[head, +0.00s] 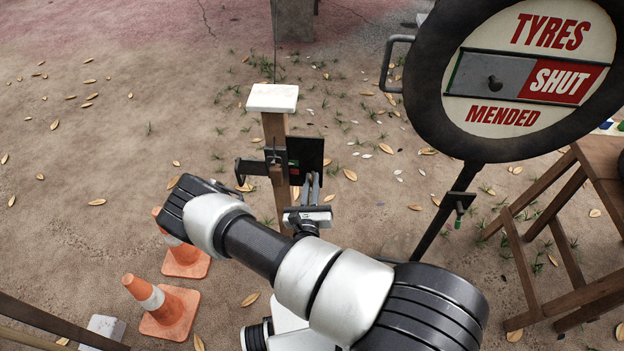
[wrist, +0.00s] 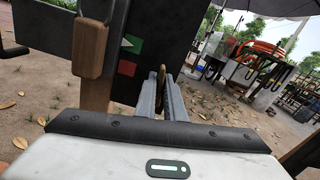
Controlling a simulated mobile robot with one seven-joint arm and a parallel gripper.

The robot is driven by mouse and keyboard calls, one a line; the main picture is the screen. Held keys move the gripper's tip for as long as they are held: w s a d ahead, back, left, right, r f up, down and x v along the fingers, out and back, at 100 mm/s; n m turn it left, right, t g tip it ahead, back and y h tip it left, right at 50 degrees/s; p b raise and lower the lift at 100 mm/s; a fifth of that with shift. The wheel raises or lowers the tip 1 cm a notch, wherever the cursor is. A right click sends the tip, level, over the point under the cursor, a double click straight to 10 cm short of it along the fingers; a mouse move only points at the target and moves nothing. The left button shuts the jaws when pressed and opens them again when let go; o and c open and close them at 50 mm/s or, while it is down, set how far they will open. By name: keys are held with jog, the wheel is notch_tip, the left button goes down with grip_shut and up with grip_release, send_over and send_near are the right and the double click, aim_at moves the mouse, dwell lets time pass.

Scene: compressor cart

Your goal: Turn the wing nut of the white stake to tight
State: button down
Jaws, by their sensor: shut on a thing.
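The white stake is a wooden post with a white cap (head: 272,98), upright in the middle of the head view. A dark bracket with a hooked arm (head: 247,168) and a black plate (head: 306,150) are fixed on it below the cap. My gripper (head: 312,182) is at the plate's lower edge, right of the post. In the wrist view its two grey fingers (wrist: 168,98) are shut on a thin brass-coloured piece, apparently the wing nut (wrist: 161,78), seen edge-on. Green and red marks (wrist: 129,52) show on the plate beside it. The nut is hidden in the head view.
Two orange cones (head: 165,310) stand at lower left. A wooden block (wrist: 90,47) hangs close at left in the wrist view.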

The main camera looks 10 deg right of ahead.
jog(key=shift+m+p, duration=0.4)
jog(key=shift+m, duration=0.7)
jog(key=c, duration=1.9)
grip_release()
jog(key=shift+c, duration=0.2)
jog(key=v, duration=1.7)
jog(key=shift+s+p, duration=0.2)
jog(key=shift+p, duration=0.1)
